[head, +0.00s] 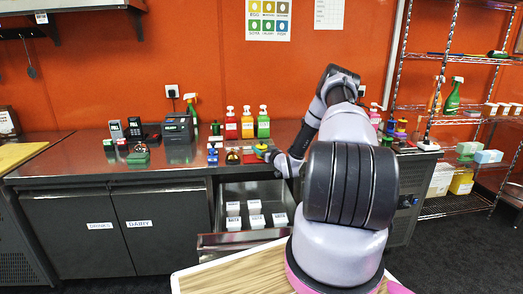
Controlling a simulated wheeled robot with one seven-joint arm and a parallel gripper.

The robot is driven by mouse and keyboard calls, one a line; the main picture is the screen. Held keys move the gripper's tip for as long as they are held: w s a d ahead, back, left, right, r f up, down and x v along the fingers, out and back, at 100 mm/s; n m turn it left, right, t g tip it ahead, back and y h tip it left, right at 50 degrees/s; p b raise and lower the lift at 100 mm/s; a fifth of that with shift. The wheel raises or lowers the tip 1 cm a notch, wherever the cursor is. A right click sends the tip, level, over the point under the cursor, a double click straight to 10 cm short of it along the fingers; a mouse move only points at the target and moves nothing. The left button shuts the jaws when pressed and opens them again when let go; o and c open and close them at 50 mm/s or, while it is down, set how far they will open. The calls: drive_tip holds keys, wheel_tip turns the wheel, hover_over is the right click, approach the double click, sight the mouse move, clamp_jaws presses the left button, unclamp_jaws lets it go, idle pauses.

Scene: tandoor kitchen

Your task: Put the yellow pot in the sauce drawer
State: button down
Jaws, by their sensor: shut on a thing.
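My gripper (271,155) is at the back edge of the open drawer, at about counter-top height. It is shut on a small yellow pot (261,148), which shows some green and is partly hidden by the gripper. The sauce drawer (240,240) is pulled out below the counter. Several white labelled tubs (256,221) stand inside it, in two rows. The back of the drawer floor looks bare. The pot is above and behind the tubs.
Small coloured items and a gold dome (232,157) stand on the steel counter (80,158) left of the gripper. Red, yellow and green pump bottles (247,122) stand behind. A wood-topped surface (215,272) lies in front of the drawer. A wire shelf (455,110) stands at right.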

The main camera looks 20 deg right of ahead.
drive_tip(key=shift+f, duration=0.35)
unclamp_jaws()
drive_tip(key=s+d, duration=0.1)
drive_tip(key=s, duration=0.9)
wheel_tip(320, 180, up, 14)
drive_tip(key=w+a+g, duration=0.2)
drive_tip(key=g, duration=0.2)
drive_tip(key=s+a+r+g+h, duration=0.1)
drive_tip(key=s+a+r, duration=0.15)
drive_tip(key=r, duration=0.25)
drive_tip(key=s+a+r+m+g+h, duration=0.1)
drive_tip(key=s+r, duration=0.2)
drive_tip(key=r, duration=0.2)
drive_tip(key=s+a+r+g+h, duration=0.1)
drive_tip(key=s+a+r+g, duration=0.15)
drive_tip(key=r, duration=0.35)
drive_tip(key=s+a+r+m+y, duration=0.1)
drive_tip(key=s+a+r, duration=0.2)
drive_tip(key=s, duration=0.7)
drive_tip(key=s+a+r+m+g+y, duration=0.1)
drive_tip(key=s+a+r, duration=0.3)
drive_tip(key=s, duration=0.7)
drive_tip(key=s+a+r+m+g+y, duration=0.1)
drive_tip(key=s+a+r+m, duration=0.1)
drive_tip(key=s+a, duration=0.5)
drive_tip(key=s+r, duration=0.1)
drive_tip(key=s, duration=0.3)
drive_tip(key=shift+s+a+r, duration=0.15)
drive_tip(key=shift+a+r, duration=0.05)
